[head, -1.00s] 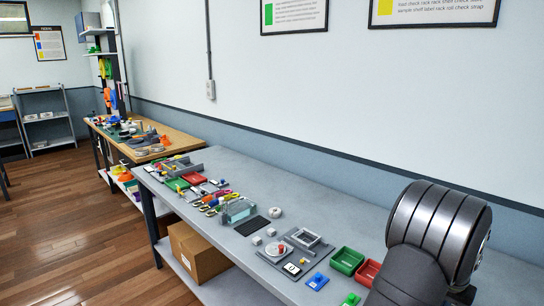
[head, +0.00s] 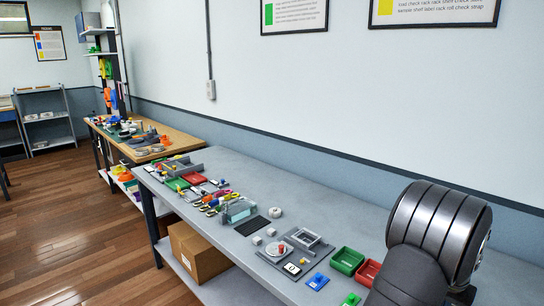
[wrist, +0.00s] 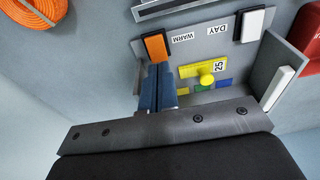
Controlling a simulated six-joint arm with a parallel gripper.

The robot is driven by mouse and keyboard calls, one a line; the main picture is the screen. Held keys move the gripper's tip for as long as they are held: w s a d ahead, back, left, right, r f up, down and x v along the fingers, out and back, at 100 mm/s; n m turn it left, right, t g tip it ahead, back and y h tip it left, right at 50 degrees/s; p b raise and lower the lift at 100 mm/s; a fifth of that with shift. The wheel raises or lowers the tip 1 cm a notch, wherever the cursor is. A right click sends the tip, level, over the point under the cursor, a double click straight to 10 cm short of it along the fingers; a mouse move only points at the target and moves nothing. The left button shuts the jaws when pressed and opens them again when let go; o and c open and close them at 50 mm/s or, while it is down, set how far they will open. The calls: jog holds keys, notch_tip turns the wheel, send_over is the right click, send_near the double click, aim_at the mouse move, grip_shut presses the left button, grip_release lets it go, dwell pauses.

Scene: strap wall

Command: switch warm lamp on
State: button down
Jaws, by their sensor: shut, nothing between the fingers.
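In the wrist view a grey panel (wrist: 222,50) carries an orange rocker switch (wrist: 156,47) beside a label reading WARM (wrist: 182,37). A white rocker switch (wrist: 252,25) sits beside a label reading DAY (wrist: 217,28). My gripper (wrist: 161,67) is shut and empty, its blue fingers close together. The fingertips overlap the lower end of the orange switch in the picture; I cannot tell whether they touch it. No lamp can be made out. In the head view my arm shows at the right edge, and the gripper and panel are out of sight.
A yellow block with a round knob (wrist: 206,79) and a 25 label lies right of the fingers. A grey plate with a white bar (wrist: 278,88) stands at the right, near a red object (wrist: 306,30). An orange coil (wrist: 27,15) lies upper left. The grey bench (head: 300,215) holds several items.

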jog(key=shift+f, duration=0.9)
notch_tip(320, 180, up, 8)
dwell(1.0)
notch_tip(320, 180, down, 8)
jog(key=shift+r, duration=0.1)
dwell(0.5)
